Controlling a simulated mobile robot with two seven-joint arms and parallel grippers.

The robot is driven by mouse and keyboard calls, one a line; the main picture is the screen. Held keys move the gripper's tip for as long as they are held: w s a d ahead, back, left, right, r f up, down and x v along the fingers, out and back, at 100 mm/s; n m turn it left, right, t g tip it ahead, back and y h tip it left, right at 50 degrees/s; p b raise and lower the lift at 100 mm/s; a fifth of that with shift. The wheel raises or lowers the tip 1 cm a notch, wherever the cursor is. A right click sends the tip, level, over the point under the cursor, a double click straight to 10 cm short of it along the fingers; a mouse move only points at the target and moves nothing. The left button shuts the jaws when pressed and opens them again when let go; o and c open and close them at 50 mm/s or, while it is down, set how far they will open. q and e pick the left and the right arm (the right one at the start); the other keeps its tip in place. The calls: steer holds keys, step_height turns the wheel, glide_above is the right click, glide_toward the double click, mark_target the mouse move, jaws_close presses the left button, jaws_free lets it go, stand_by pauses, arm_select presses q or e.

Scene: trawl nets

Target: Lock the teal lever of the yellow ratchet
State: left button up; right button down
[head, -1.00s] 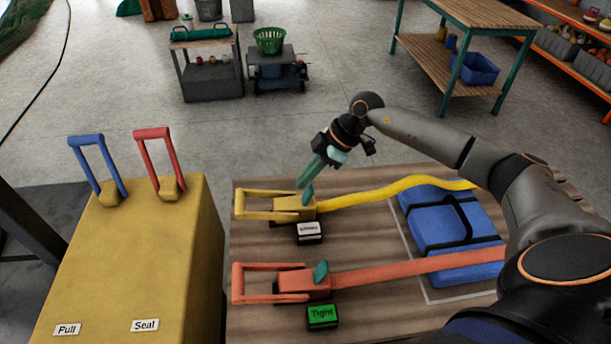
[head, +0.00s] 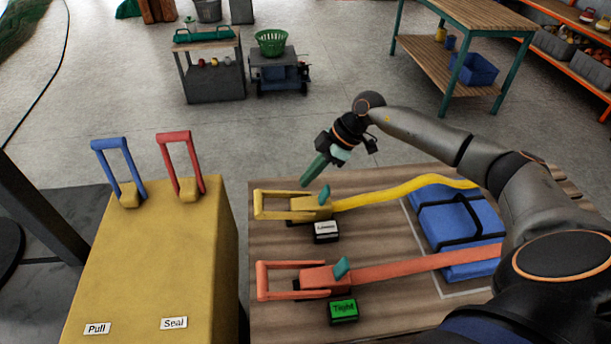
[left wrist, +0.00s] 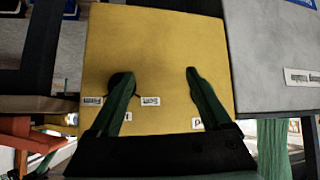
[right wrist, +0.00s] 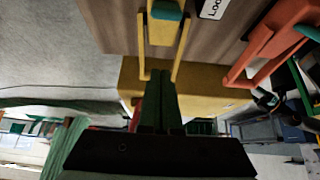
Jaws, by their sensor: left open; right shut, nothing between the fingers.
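The yellow ratchet (head: 298,209) lies on the wooden table, its yellow frame handle to the left and its strap running right. Its small teal lever (head: 324,194) stands up, tilted, on the ratchet body; it also shows in the right wrist view (right wrist: 167,11). A black box with a white sign (head: 326,227) sits in front; its word reads like "Loose". My right gripper (head: 304,183) is shut and empty, above and just left of the lever, apart from it in the picture. My left gripper (left wrist: 157,75) is open and empty over the yellow cabinet (left wrist: 150,40).
An orange ratchet (head: 318,279) with its own teal lever lies nearer, beside a green "Tight" sign (head: 343,308). A strapped blue bundle (head: 455,240) lies at the right. The yellow cabinet (head: 150,265) at left bears blue and red handles.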

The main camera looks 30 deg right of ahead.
arm_select(q)
steer(key=shift+a+f+b, duration=0.2)
steer(key=shift+f+b, duration=0.2)
steer(key=shift+b, duration=0.1)
arm_select(e)
steer(key=v, duration=1)
steer(key=shift+s+d+f, duration=0.15)
steer(key=shift+d+f, duration=0.1)
steer(key=shift+d, duration=0.1)
